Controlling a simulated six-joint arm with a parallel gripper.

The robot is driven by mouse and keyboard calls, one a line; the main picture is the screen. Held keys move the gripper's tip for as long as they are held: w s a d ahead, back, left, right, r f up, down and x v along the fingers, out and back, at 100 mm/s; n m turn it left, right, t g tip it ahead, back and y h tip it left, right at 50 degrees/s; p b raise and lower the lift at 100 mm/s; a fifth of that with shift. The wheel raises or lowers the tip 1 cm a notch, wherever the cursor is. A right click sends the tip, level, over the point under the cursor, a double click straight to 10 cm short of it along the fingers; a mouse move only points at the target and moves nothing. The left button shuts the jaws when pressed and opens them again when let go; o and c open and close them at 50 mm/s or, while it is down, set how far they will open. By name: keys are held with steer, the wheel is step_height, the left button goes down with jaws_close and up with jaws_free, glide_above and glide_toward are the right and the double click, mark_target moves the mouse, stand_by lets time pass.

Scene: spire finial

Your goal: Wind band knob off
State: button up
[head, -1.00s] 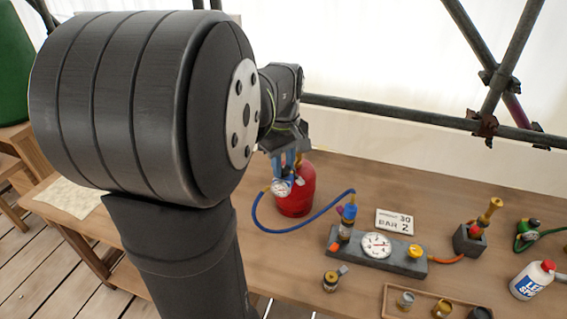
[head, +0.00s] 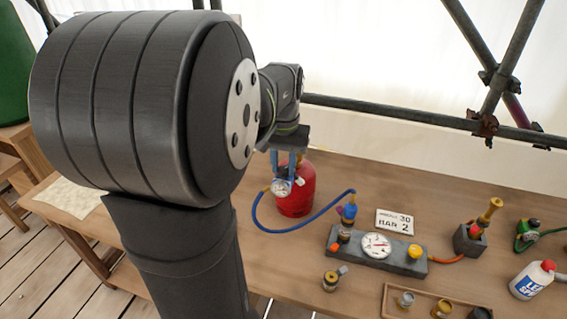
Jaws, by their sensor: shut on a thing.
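A red gas bottle (head: 297,200) stands on the workbench, with a pressure gauge (head: 281,188) at its upper left. My gripper (head: 285,178) points down over the top of the bottle, its two blue fingers on either side of the valve area. It is shut on what appears to be the knob there, which is mostly hidden by the fingers. A blue hose (head: 302,224) runs from the gauge to a blue-topped fitting (head: 348,213) on a grey manifold (head: 400,264). The manifold also carries a white dial (head: 376,245) and a yellow knob (head: 387,252).
A sign card (head: 394,222) stands behind the manifold. A brass-topped torch holder (head: 468,240), a green regulator (head: 527,234) and a white bottle (head: 532,280) are at right. A small jar (head: 331,281) and a tray of pots (head: 391,300) are in front. Scaffold poles (head: 400,114) cross behind.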

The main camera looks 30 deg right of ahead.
mark_target(283, 168)
steer(key=m, duration=0.5)
steer(key=shift+m, duration=2.4)
steer(key=o, duration=1)
step_height(283, 168, up, 17)
steer(key=shift+r, duration=0.2)
